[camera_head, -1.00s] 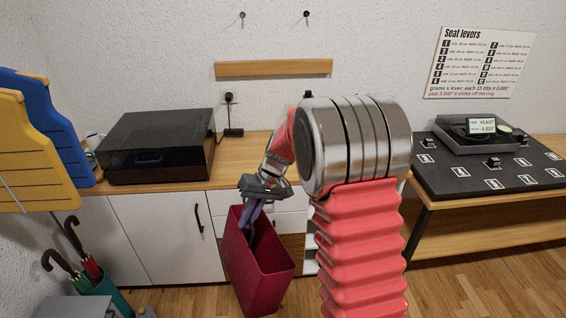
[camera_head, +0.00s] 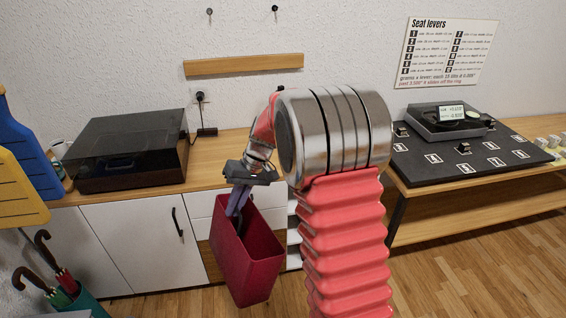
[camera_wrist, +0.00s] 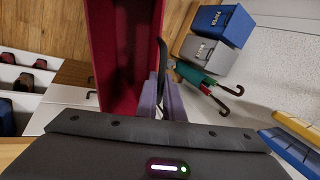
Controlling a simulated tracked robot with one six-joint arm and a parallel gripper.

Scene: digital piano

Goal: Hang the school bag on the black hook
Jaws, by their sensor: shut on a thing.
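The school bag (camera_head: 247,262) is a deep red, open-topped bag hanging below my gripper (camera_head: 239,203), in front of the cabinet drawers. My gripper's purple fingers are shut on its dark strap at the top; the hold is partly hidden in the body camera view. In the wrist view the red bag (camera_wrist: 122,50) lies beyond the fingertips (camera_wrist: 160,85), with the dark strap (camera_wrist: 163,58) between them. The black hook (camera_head: 275,10) is on the white wall, higher than my gripper and to its right. A grey hook (camera_head: 209,13) is left of it.
A wooden wall strip (camera_head: 243,65) runs below the hooks. A dark-lidded turntable (camera_head: 125,150) stands on the cabinet top (camera_head: 205,165). A black lever panel (camera_head: 470,158) is on the right table. Umbrellas (camera_head: 62,285) stand at lower left. Wall between strip and hooks is clear.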

